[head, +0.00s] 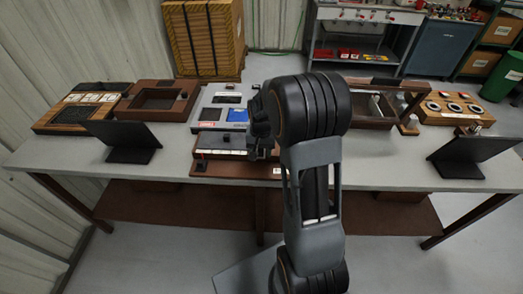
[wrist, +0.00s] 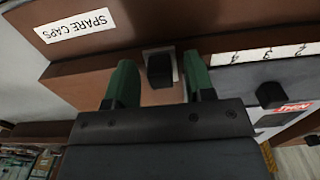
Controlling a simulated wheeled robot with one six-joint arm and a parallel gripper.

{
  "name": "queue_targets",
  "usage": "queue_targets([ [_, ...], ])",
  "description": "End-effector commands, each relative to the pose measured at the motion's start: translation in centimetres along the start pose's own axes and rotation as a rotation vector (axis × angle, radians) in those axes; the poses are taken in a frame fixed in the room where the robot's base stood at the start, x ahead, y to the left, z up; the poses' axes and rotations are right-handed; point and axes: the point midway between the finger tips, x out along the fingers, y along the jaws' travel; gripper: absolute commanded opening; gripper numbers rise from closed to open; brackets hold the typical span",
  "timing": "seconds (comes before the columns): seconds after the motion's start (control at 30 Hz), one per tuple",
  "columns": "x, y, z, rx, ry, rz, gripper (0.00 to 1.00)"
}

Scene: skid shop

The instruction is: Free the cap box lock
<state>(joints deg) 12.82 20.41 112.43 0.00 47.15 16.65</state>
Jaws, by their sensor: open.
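In the wrist view the brown cap box (wrist: 75,85) carries a white "SPARE CAPS" label (wrist: 73,25). A small black lock knob (wrist: 160,70) sits on a pale plate on the box. My gripper (wrist: 158,62) is open, with one green finger on each side of the knob. I see gaps between the fingers and the knob, so it is not gripped. In the head view the brown box (head: 235,169) is on the bench, partly hidden by my arm, and the fingertips cannot be made out.
A white numbered strip (wrist: 265,53) and a grey panel lie right of the knob in the wrist view. On the bench (head: 385,177) are a brown open frame (head: 135,106), a wooden tray with round holes (head: 455,109) and two black stands (head: 122,140).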

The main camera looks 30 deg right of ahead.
Motion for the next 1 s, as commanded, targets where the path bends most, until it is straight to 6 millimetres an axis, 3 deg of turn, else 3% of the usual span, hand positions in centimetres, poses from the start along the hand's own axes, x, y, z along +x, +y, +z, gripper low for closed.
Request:
queue_targets([
  [0.2,0.01,0.01,0.00,0.000,0.000,0.000,0.47],
  [0.7,-0.02,0.03,-0.01,0.000,0.000,0.000,0.00],
  [1.0,-0.02,-0.02,0.14,0.000,0.000,0.001,0.00],
])
